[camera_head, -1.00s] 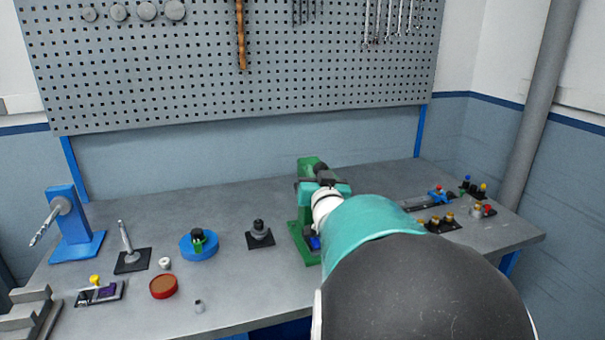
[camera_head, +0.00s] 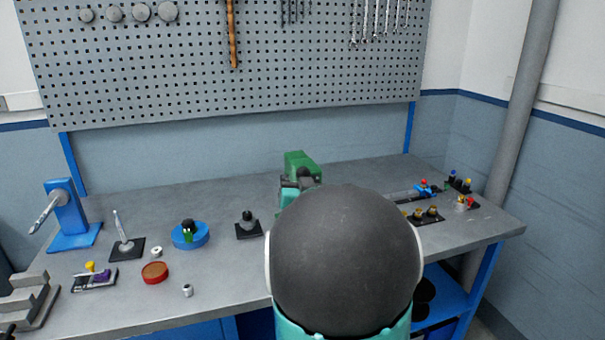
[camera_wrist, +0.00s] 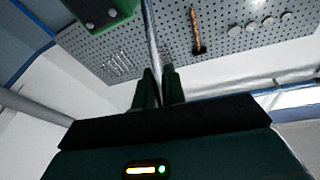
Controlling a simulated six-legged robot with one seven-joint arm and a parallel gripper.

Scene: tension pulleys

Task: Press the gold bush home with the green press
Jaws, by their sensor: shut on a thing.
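The green press (camera_head: 297,162) stands on the bench near the middle, mostly hidden behind my arm in the head view. Its green body also shows at the top of the wrist view (camera_wrist: 98,10). In the wrist view my gripper (camera_wrist: 159,82) is shut on a thin silver rod (camera_wrist: 152,42), which looks like the press lever. The rod runs up between the fingers, beside the green body. My gripper is hidden in the head view. Gold bushes (camera_head: 431,210) sit in a dark holder to the right. Any bush in the press is hidden.
A black-based post (camera_head: 248,226), a blue round stand (camera_head: 190,236), a red dish (camera_head: 155,273) and a blue fixture (camera_head: 68,216) stand to the left. Small coloured parts (camera_head: 460,184) stand at the far right. A pegboard (camera_head: 200,60) with tools hangs behind.

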